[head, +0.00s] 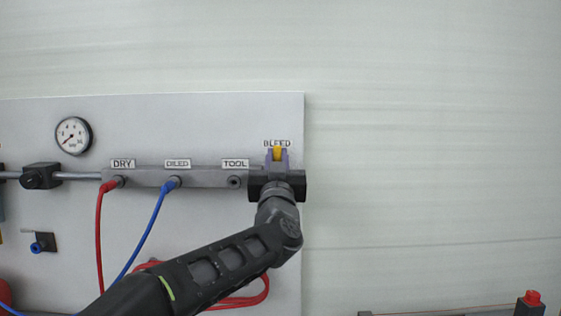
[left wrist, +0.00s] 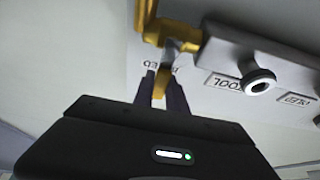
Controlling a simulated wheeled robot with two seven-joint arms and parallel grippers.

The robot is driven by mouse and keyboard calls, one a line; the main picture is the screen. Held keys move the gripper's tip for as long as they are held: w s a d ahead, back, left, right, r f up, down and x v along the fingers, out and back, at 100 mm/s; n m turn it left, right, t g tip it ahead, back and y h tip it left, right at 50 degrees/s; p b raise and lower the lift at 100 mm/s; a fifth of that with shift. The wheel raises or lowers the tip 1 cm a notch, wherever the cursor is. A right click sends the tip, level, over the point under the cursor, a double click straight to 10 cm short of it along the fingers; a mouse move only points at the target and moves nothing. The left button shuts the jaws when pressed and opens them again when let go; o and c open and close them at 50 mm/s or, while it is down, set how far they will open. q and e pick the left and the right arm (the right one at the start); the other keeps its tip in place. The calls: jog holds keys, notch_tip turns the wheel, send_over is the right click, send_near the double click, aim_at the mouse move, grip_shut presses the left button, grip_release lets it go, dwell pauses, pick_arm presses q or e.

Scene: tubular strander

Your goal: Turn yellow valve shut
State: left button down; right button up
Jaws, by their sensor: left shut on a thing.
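The yellow valve (head: 277,152) is at the right end of the grey manifold (head: 205,177), under the BLEED label (head: 277,143). My left gripper (head: 278,158) is in front of it, its purple fingers on both sides of the yellow handle. In the left wrist view the fingers (left wrist: 163,86) are shut on the yellow handle (left wrist: 161,83). A brass-yellow fitting (left wrist: 150,25) shows above them, beside the manifold end. The gripper body hides much of the valve in the head view. My right gripper is not in view.
Red (head: 99,240) and blue (head: 146,235) hoses hang from the DRY and OILED ports. The TOOL port (head: 235,182) is empty, just left of my gripper. A gauge (head: 73,135) is at upper left. The wall right of the panel is clear.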

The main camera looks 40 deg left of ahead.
pick_arm(q)
jog(key=shift+f, duration=0.1)
dwell(0.3)
jog(key=c, duration=1.3)
grip_release()
jog(key=shift+c, duration=0.2)
jog(key=b+v, duration=0.1)
jog(key=v, duration=0.6)
jog(key=shift+s+d+f+b, duration=0.2)
jog(key=shift+s+b, duration=0.1)
jog(key=shift+b, duration=0.1)
